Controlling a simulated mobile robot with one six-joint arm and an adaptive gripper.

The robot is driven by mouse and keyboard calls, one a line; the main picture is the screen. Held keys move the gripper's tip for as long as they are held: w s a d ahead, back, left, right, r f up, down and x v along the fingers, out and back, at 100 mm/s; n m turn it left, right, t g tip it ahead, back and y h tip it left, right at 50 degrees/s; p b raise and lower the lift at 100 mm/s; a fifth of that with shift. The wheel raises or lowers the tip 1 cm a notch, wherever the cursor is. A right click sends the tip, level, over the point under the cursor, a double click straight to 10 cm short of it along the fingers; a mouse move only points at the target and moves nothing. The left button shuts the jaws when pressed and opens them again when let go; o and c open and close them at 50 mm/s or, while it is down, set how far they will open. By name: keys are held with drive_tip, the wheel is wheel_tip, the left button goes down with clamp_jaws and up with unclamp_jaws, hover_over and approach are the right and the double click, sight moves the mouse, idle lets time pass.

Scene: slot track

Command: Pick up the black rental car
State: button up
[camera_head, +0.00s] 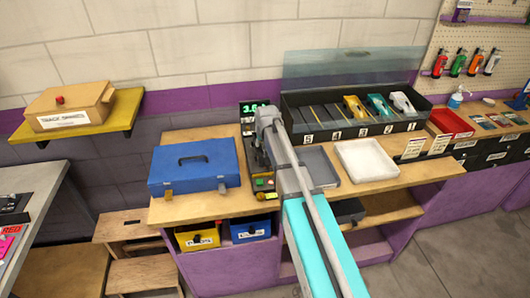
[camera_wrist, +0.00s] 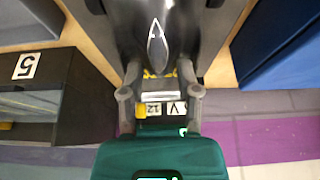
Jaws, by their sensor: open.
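My gripper (camera_wrist: 159,74) shows in the wrist view with its two grey fingers apart and nothing clearly held between them. Just beyond the fingertips is a black shape with a pale pointed patch; it looks like the black car (camera_wrist: 158,45), but its full outline is hard to tell. A label reading 12 V (camera_wrist: 163,109) shows between the fingers. In the head view my arm's end is over the dark tester (camera_head: 263,184) with coloured buttons and a green display (camera_head: 254,109); the arm hides much of that spot, and I cannot make out the black car there.
A blue toolbox (camera_head: 194,167) stands left of the tester. A grey tray (camera_head: 318,167) and white tray (camera_head: 366,160) lie right. Behind is a numbered rack (camera_head: 300,128) with yellow (camera_head: 354,107), teal (camera_head: 378,105) and white (camera_head: 402,104) cars; slots 5 and 4 look empty.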

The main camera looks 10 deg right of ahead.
idle(0.6)
clamp_jaws()
